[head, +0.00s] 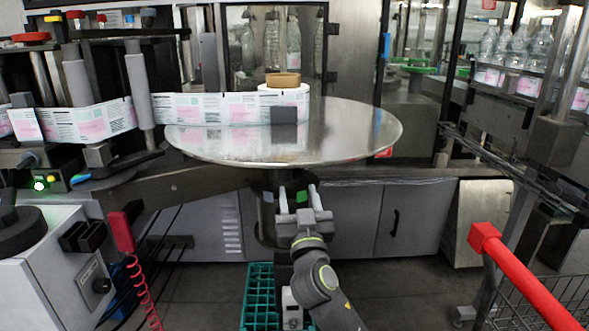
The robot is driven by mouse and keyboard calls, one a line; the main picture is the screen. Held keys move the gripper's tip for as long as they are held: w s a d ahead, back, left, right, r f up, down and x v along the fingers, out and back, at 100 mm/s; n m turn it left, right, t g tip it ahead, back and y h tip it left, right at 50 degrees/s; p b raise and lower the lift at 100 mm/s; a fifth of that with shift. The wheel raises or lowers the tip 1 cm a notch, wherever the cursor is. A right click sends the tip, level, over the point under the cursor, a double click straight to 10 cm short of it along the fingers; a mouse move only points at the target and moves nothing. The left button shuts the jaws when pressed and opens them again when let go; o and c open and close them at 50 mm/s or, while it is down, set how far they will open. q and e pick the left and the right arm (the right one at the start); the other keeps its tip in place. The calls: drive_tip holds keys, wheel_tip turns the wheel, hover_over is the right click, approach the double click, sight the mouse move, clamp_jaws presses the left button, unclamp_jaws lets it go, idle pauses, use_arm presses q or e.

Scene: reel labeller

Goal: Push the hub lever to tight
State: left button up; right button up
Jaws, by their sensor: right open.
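The big round metal reel disc (345,140) carries a label strip that runs to a white core (297,97) at its middle. A tan block (283,79) sits on top of the core, and a dark grey block (284,114) stands in front of it. I cannot tell surely which part is the hub lever. My right gripper (298,191) is open and empty, pointing up below the disc's front edge. A green patch (302,197) shows between its fingers, and a blue-grey patch (268,197) lies just left of them. My left gripper is out of view.
The label strip (85,118) passes rollers at the left. A red handle (121,232) with a coiled cord hangs at lower left. A teal crate (259,285) stands on the floor beside my right arm. A red bar (525,275) and wire basket are at lower right.

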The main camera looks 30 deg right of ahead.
sight(295, 173)
drive_tip(key=x, duration=0.7)
drive_tip(key=shift+p, duration=0.4)
clamp_jaws()
